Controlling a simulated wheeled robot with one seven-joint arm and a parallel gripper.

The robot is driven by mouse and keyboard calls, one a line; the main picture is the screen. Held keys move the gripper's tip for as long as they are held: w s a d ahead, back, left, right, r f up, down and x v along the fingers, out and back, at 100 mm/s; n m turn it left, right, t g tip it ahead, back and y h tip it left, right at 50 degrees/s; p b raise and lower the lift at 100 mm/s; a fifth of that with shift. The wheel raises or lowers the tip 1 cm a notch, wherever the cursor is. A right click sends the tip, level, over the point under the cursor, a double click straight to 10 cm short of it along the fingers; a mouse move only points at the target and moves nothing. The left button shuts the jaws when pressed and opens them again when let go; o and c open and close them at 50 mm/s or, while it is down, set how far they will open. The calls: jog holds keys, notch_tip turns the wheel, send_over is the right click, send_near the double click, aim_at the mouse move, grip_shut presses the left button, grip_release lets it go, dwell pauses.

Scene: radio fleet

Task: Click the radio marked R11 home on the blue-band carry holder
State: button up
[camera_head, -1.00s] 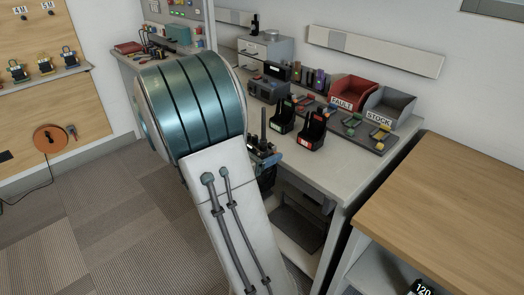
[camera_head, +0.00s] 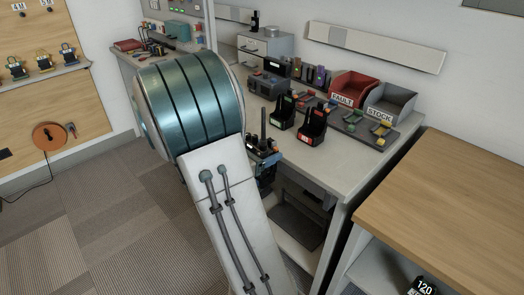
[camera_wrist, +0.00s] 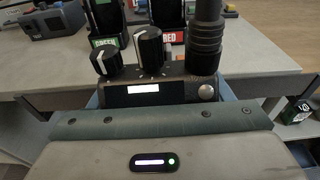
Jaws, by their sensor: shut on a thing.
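My gripper (camera_head: 266,178) is mostly hidden behind my arm in the head view. It is shut on a black radio (camera_head: 262,150) with a thick antenna, held upright in front of the bench. The wrist view shows the radio's top (camera_wrist: 150,88), with two knobs, a small lit display and the antenna. No R11 mark is readable. Several small carry holders stand on the wall shelf at the left, and the right one (camera_head: 69,54) looks bluish. Which has the blue band is too small to tell for certain.
The bench (camera_head: 335,172) carries a green-labelled black holder (camera_head: 283,112), a red-labelled black holder (camera_head: 312,127), a red FAULT bin (camera_head: 353,88) and a grey STOCK bin (camera_head: 391,102). A wooden-topped table (camera_head: 450,200) stands at the right. The carpet at the left is clear.

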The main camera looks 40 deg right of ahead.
jog(key=o, duration=1.3)
jog(key=shift+o, duration=0.2)
jog(key=shift+f, duration=0.1)
jog(key=s+a+r+p, duration=0.1)
jog(key=a+r, duration=0.1)
jog(key=a, duration=1.1)
jog(key=shift+a+p, duration=0.3)
jog(key=shift+p, duration=0.05)
jog(key=shift+r, duration=0.1)
